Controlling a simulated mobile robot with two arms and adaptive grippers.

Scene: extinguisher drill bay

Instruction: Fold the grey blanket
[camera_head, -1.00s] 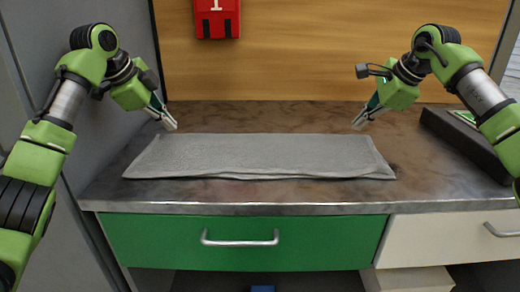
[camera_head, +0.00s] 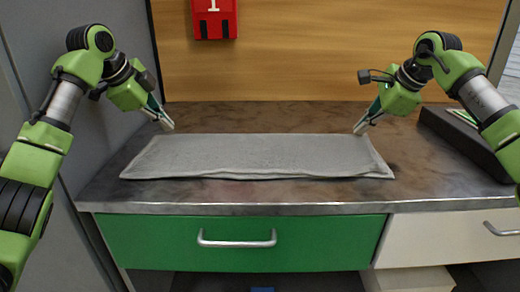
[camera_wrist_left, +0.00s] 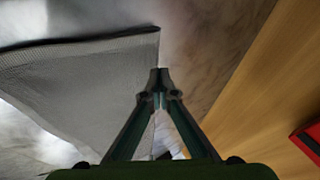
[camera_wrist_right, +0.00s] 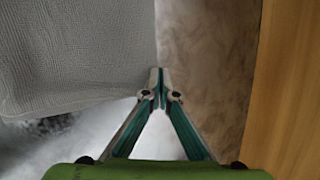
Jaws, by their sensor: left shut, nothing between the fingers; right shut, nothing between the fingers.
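The grey blanket (camera_head: 255,155) lies flat on the counter as a wide strip, with layered edges showing along its front side. It also shows in the left wrist view (camera_wrist_left: 80,90) and in the right wrist view (camera_wrist_right: 75,55). My left gripper (camera_head: 170,128) is shut and empty, just beyond the blanket's back left corner. My right gripper (camera_head: 357,131) is shut and empty at the blanket's back right corner. In the wrist views both sets of fingertips are close to the blanket's edge; whether they touch it I cannot tell.
The brown stone-like counter (camera_head: 230,192) is bare in front of and behind the blanket. A dark tray-like box (camera_head: 465,142) stands at the right. A red box (camera_head: 214,18) hangs on the wooden back wall. A green drawer (camera_head: 240,243) is below, closed.

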